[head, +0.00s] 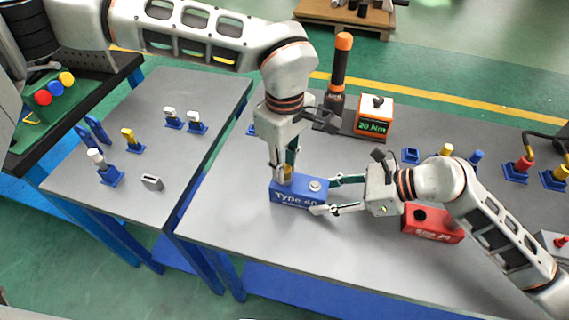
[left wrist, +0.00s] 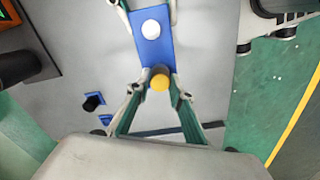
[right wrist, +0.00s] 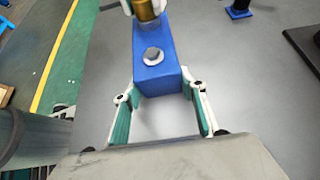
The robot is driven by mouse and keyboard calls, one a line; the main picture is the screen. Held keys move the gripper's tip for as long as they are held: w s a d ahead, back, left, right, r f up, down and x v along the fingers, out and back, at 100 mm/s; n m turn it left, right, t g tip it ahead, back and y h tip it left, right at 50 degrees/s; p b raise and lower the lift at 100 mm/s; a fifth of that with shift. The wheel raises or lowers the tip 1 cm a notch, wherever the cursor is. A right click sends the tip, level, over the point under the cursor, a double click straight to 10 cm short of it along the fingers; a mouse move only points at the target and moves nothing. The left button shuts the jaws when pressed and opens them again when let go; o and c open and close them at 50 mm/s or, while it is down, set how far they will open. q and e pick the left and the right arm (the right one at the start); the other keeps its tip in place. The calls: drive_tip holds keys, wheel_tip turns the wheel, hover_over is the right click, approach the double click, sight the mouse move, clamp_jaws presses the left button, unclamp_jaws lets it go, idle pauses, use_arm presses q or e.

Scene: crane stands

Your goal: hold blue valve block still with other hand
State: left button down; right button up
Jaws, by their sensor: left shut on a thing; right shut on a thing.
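The blue valve block (head: 297,197), marked "Type 40", sits on the grey table near its front edge. A silver bolt-like fitting (right wrist: 153,56) is on its top at one end. A yellow, brass-coloured part (left wrist: 159,82) is on top at the other end. My left gripper (head: 285,176) points down from above and is shut on the yellow part, which it partly hides in the head view. My right gripper (head: 325,195) reaches in from the right, its fingers on either side of the block's right end, shut on the block. The block also shows in the right wrist view (right wrist: 157,80).
A red block (head: 432,224) stands right of my right gripper. Behind are an orange "20 Nm" box (head: 374,118) and a black tool with an orange top (head: 340,72). Blue stands with coloured parts are at right. A second table (head: 185,103) lies left across a narrow gap.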

use_arm(q)
drive_tip(key=shift+m, duration=1)
drive_tip(key=m, duration=0.2)
drive_tip(key=shift+m, duration=1.6)
drive_tip(key=shift+m, duration=0.9)
drive_tip(key=m, duration=0.3)
drive_tip(key=shift+m, duration=0.3)
